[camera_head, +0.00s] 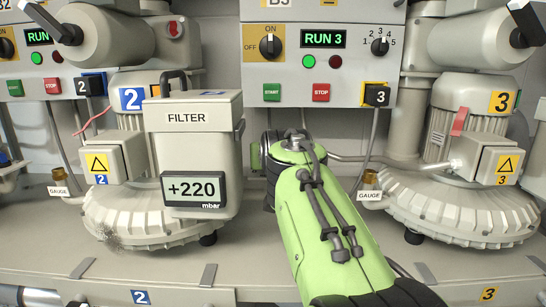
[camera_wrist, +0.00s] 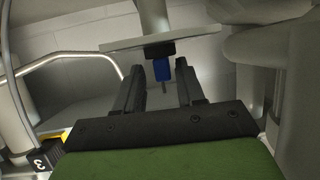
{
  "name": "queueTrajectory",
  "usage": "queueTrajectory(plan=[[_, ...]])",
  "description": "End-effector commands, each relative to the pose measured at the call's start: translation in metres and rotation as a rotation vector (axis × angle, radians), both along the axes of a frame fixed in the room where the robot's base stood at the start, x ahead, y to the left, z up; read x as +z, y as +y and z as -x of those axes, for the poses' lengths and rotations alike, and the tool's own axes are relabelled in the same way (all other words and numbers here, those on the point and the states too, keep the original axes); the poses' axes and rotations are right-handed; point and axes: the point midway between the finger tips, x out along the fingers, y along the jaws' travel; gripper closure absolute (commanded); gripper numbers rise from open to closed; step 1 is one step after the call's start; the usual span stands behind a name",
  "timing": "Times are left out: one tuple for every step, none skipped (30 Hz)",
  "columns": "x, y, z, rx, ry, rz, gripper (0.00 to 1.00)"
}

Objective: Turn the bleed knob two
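In the wrist view my gripper (camera_wrist: 159,72) is open, one dark finger on each side of a small blue knob (camera_wrist: 161,69) with a dark collar and a thin pin. A gap shows between the knob and each finger; I cannot tell how deep it sits between them. No number shows on it. In the head view my green arm reaches up to the middle, right of the filter box, and hides the fingers and this knob. Blower two (camera_head: 150,215), labelled 2, stands at the left, partly behind the filter box (camera_head: 190,150). Its display (camera_head: 194,189) reads +220 mbar.
Blower three (camera_head: 465,205) stands at the right, with a pipe (camera_head: 370,160) running from it towards my arm. A control panel (camera_head: 320,65) reading RUN 3 hangs above my arm. In the wrist view a pale plate (camera_wrist: 165,38) lies just beyond the fingertips.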

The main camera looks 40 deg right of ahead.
Motion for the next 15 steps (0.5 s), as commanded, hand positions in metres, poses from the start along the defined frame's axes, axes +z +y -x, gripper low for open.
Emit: queueTrajectory(plan=[[-0.004, 0.005, 0.002, 0.007, 0.013, -0.005, 0.57], [-0.002, 0.006, 0.006, 0.007, 0.012, -0.003, 0.57], [0.001, 0.009, 0.012, 0.005, 0.01, 0.0, 0.57], [0.004, 0.011, 0.018, 0.002, 0.009, 0.001, 0.57], [0.007, 0.015, 0.024, 0.001, 0.006, 0.003, 0.57], [0.012, 0.02, 0.032, 0.003, 0.006, 0.004, 0.57], [0.016, 0.024, 0.04, 0.001, 0.004, 0.005, 0.57], [0.019, 0.028, 0.047, 0.001, 0.003, 0.004, 0.57], [0.024, 0.033, 0.056, 0.003, 0.003, 0.003, 0.57], [0.027, 0.037, 0.063, 0.002, 0.002, 0.003, 0.57], [0.031, 0.041, 0.07, 0.002, 0.0, 0.003, 0.57], [0.036, 0.046, 0.079, 0.003, 0.0, 0.004, 0.57], [0.039, 0.049, 0.086, 0.003, 0.0, 0.001, 0.57], [0.043, 0.053, 0.093, 0.002, -0.003, 0.002, 0.57], [0.047, 0.057, 0.1, 0.004, -0.001, 0.002, 0.57]])
